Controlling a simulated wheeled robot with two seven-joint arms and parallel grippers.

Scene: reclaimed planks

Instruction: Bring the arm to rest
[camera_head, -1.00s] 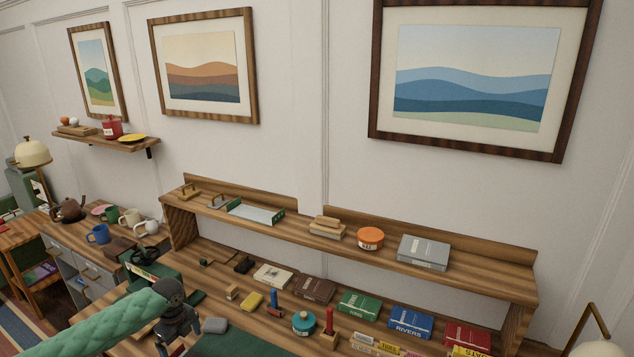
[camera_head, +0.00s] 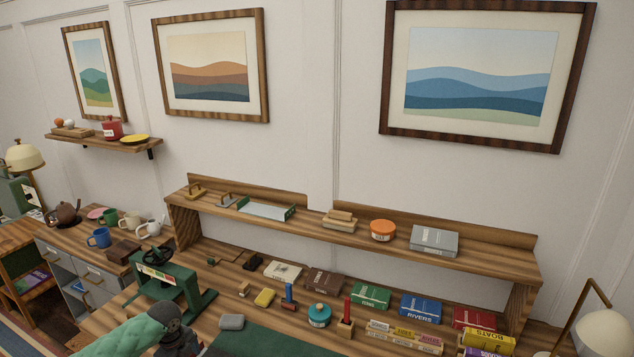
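One of my arms, in a green quilted sleeve (camera_head: 128,335), comes in from the lower left with a dark joint (camera_head: 170,322) at its end. It is my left arm, low at the front left of the plank desk. Its gripper is below the picture edge or hidden. My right arm and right gripper do not show.
A green press (camera_head: 170,285) stands just behind my arm. The desk holds a grey lump (camera_head: 231,322), a teal tin (camera_head: 319,315), a red candle-like stick (camera_head: 347,313) and several books (camera_head: 420,308). A raised shelf (camera_head: 330,236) runs behind. A lamp (camera_head: 600,330) stands at right.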

